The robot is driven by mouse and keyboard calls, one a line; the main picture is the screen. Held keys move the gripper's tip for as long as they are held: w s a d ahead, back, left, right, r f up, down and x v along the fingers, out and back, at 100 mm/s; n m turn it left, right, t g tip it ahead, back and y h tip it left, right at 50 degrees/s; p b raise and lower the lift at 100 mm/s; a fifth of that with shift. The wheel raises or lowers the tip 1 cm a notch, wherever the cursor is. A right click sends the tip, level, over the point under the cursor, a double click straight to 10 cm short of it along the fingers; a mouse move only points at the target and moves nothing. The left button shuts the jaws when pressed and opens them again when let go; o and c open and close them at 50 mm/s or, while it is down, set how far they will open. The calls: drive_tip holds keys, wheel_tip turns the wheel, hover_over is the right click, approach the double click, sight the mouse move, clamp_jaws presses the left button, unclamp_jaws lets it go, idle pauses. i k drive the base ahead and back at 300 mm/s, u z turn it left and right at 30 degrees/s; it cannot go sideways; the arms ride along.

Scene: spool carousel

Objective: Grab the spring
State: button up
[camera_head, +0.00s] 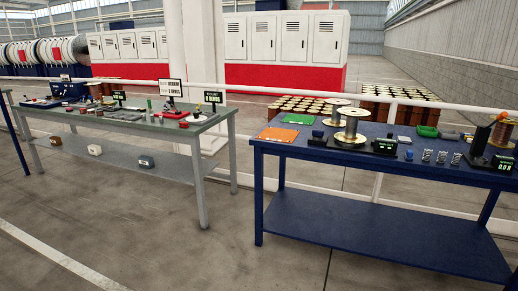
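I cannot pick out a spring with certainty. Several small silvery pieces (442,157) stand in a row near the front edge of the blue table (300,152) at the right; they are too small to tell what they are. A small blue piece (409,155) sits just left of them. My gripper is not in view, so I cannot see whether it holds anything.
A grey-green table (150,128) with signs and small items stands left. Open floor (150,230) lies in front. A white rail runs behind.

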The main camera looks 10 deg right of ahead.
sight(459, 157)
drive_tip(key=z, duration=0.25)
drive_tip(key=i, duration=1.7)
drive_tip(key=z, duration=0.6)
drive_tip(key=i, duration=0.9)
drive_tip(key=z, duration=0.25)
